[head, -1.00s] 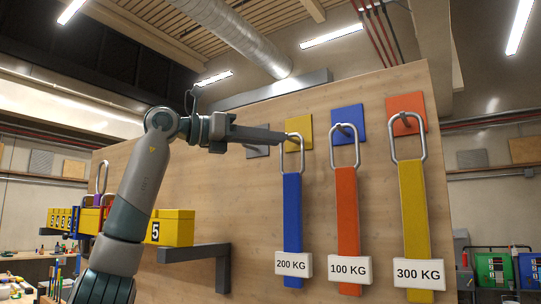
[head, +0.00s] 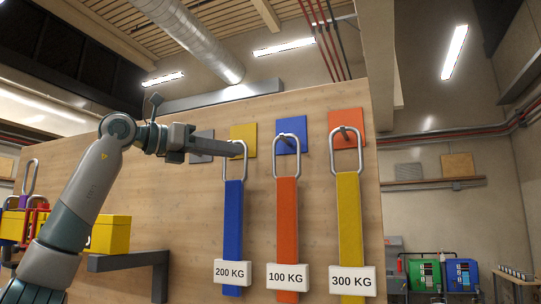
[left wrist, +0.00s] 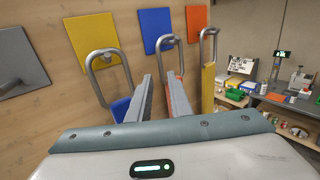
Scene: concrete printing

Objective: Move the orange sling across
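The orange sling (head: 287,225), labelled 100 KG, hangs by its metal loop from the peg on the blue plate (head: 288,138). The blue sling (head: 232,225), labelled 200 KG, hangs at the yellow plate (head: 243,138). The yellow sling (head: 348,220), labelled 300 KG, hangs at the orange plate (head: 346,128). The grey plate (head: 201,146) has no sling. My left gripper (head: 238,151) is by the blue sling's loop. In the left wrist view its fingers (left wrist: 162,78) are apart, between the blue sling (left wrist: 121,108) and the orange sling (left wrist: 183,100), with nothing visibly held.
Yellow boxes (head: 110,234) stand on a shelf bracket (head: 130,261) on the board's left side. The wooden board (head: 185,215) ends just right of the yellow sling. In the left wrist view, a cluttered workbench (left wrist: 290,100) lies beyond.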

